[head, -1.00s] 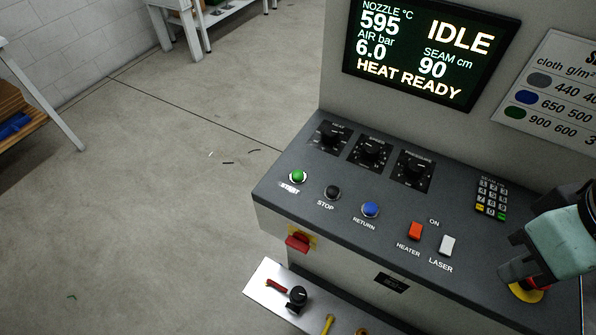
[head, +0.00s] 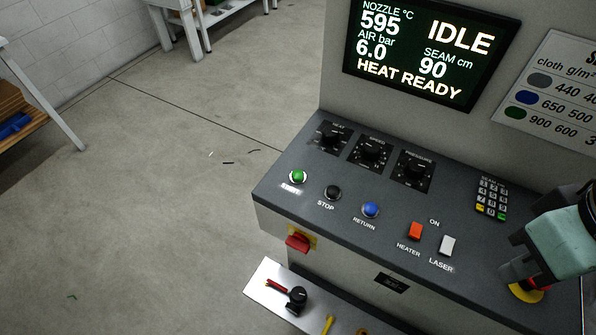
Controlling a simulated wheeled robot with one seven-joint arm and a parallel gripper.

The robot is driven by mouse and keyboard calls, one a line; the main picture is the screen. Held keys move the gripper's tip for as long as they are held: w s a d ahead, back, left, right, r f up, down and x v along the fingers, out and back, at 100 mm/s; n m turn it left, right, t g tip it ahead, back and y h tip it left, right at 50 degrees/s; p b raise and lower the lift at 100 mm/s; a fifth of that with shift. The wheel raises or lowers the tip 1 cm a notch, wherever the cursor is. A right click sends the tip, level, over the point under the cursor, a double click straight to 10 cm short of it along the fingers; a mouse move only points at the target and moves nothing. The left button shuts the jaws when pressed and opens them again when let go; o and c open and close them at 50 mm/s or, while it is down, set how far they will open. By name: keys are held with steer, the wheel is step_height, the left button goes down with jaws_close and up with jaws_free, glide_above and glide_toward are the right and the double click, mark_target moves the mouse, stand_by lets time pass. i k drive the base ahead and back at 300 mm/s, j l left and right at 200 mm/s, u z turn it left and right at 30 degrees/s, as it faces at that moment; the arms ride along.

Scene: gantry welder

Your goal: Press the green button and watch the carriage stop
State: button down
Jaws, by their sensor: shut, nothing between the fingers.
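The green START button (head: 298,176) is at the left end of the sloped grey control panel (head: 290,205). The black STOP button (head: 332,192) and the blue RETURN button (head: 370,209) are to its right. The display (head: 425,50) above reads IDLE, nozzle 595, air 6.0, seam 90 and HEAT READY. My gripper (head: 510,284) is at the panel's right end, far from the green button, near a red knob on a yellow base (head: 526,291). The picture does not settle whether it touches the knob. The carriage is not in view.
A red handle (head: 298,242) and a tool shelf (head: 262,287) are below. Floor to the left is mostly clear.

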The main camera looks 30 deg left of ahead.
mark_target(297, 176)
steer(key=k+j+z, duration=0.1)
steer(key=j, duration=0.35)
steer(key=k+j+z, duration=0.1)
steer(key=j, duration=0.35)
steer(key=k+j+z, duration=0.1)
steer(key=j, duration=0.35)
steer(key=k+j+z, duration=0.1)
steer(key=j, duration=0.3)
steer(key=k+j+z, duration=0.1)
steer(key=k+j, duration=0.15)
steer(key=j, duration=0.15)
steer(key=k+j, duration=0.15)
steer(key=j, duration=0.25)
steer(key=k+j+z, duration=0.15)
steer(key=j, duration=0.25)
